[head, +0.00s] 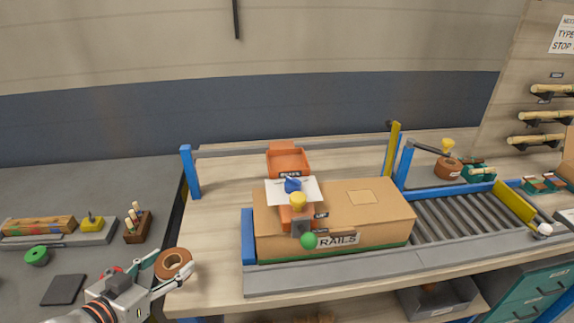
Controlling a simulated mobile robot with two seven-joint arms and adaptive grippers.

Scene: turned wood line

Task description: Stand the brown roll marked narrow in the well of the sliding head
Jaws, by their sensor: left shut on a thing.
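A brown roll (173,264) with a pale core is in my left gripper (172,268), which is shut on it. The gripper holds it at the left front corner of the wooden bench, and no marking on it is readable. An orange unit (286,217) with a yellow knob, a blue part and a green ball sits over the left part of the carton; it looks like the sliding head. Its well cannot be made out. Another brown roll (447,168) is at the right, beneath a yellow knob. My right gripper is not in view.
A carton (375,207) marked RAILS lies on the bench between blue and yellow posts. An orange bin (288,160) stands behind it. A roller conveyor (455,217) runs to the right. The bench surface left of the carton (215,235) is clear. A green spool (37,256) is far left.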

